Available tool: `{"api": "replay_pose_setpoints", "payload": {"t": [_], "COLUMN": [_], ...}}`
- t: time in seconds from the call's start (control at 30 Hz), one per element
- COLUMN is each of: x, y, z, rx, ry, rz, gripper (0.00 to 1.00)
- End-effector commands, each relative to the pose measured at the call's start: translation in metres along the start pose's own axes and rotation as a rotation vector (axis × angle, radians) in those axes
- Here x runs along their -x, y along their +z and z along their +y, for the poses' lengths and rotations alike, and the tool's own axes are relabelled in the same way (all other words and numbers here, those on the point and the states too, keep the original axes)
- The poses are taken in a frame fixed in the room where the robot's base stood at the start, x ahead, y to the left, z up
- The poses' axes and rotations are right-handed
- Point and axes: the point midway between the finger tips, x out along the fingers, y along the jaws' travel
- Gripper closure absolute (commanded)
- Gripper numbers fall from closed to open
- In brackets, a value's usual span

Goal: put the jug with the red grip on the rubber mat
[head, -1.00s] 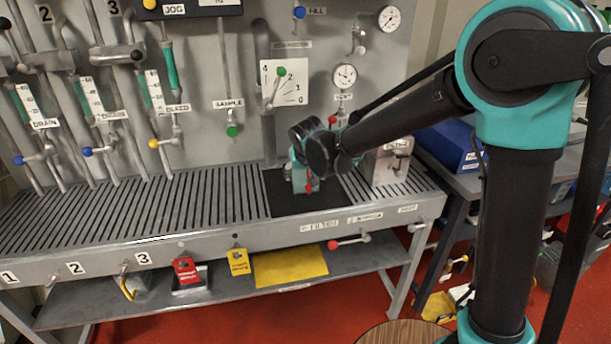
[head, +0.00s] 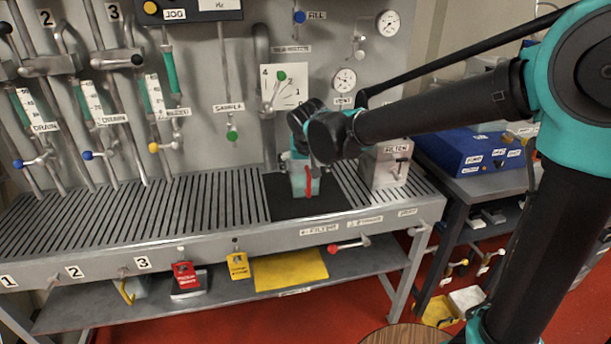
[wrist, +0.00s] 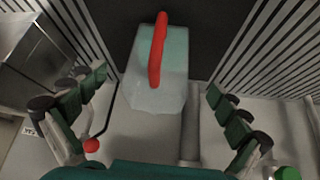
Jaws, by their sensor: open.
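The jug (head: 300,182), pale translucent green with a red grip (head: 308,182), stands upright on the black rubber mat (head: 285,207) at the right part of the slatted bench. In the wrist view the jug (wrist: 160,65) shows from above, its red grip running along its top, with the dark mat (wrist: 205,30) behind it. My gripper (wrist: 157,84) is open, its green-padded fingers spread on either side of the jug with clear gaps. In the head view my wrist hangs just above the jug and hides its top; the fingers are hard to make out there.
A grey filter box (head: 385,165) stands just right of the mat. The wall behind carries pipes, valves and gauges (head: 345,79). The slatted bench (head: 130,215) left of the mat is clear. A red-knobbed lever (head: 345,245) sticks out at the bench front.

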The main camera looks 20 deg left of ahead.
Motion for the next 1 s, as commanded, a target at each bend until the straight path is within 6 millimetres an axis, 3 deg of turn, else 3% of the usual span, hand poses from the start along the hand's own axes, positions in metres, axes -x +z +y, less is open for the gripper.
{"api": "replay_pose_setpoints", "payload": {"t": [0.1,0.3,0.53,0.63,0.77,0.87,1.0], "x": [0.02,0.039,0.043,0.041,0.033,0.025,0.018], "y": [0.001,0.0,0.0,0.002,0.013,0.033,0.076], "z": [0.0,0.0,0.0,0.01,0.056,0.113,0.191], "rx": [0.002,0.001,0.0,-0.005,-0.031,-0.065,-0.116], "ry": [-0.001,0.001,0.001,0.006,0.033,0.062,0.098], "rz": [0.0,0.0,0.0,-0.004,-0.023,-0.049,-0.09], "gripper": [0.0,0.0,0.0,0.0,0.0,0.0,0.0]}}
